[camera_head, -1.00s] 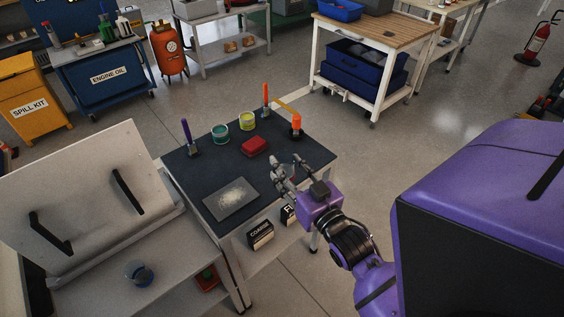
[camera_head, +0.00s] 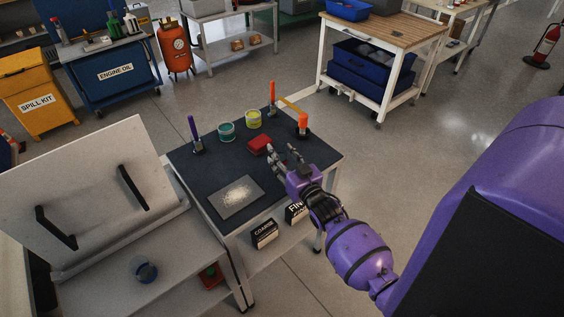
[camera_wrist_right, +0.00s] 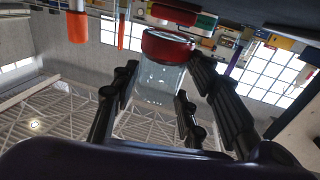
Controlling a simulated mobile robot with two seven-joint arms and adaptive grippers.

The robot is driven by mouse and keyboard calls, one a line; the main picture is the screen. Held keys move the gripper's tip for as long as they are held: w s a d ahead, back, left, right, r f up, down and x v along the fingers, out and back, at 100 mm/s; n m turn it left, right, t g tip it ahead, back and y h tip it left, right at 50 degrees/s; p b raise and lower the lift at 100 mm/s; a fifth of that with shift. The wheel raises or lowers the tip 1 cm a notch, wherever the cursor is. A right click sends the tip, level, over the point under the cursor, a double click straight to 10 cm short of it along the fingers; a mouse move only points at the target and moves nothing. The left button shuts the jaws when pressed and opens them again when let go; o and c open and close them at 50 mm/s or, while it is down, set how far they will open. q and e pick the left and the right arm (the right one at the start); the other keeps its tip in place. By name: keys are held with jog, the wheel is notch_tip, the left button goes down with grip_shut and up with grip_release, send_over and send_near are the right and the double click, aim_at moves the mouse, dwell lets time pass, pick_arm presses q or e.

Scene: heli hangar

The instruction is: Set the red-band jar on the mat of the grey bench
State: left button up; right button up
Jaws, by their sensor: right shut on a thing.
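My right gripper (camera_head: 286,152) reaches over the right part of the bench with the dark top (camera_head: 200,170). In the right wrist view its dark fingers stand either side of a clear jar (camera_wrist_right: 160,82) with a red band (camera_wrist_right: 168,46), and the gripper is shut on it. In the head view I cannot make out the jar apart from the fingers. A grey speckled square, perhaps the mat (camera_head: 235,198), lies flat near the bench's front; nothing stands on it. My left gripper is not in view.
At left, a grey worktop has a raised panel (camera_head: 95,190) and a blue-banded round thing (camera_head: 145,271).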

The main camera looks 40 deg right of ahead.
aim_at(283, 162)
notch_tip(283, 162, down, 3)
jog(key=shift+r, duration=0.15)
jog(key=shift+f, duration=0.25)
jog(key=shift+r, duration=0.1)
jog(key=shift+f, duration=0.2)
jog(key=o, duration=1.2)
jog(key=shift+b, duration=0.3)
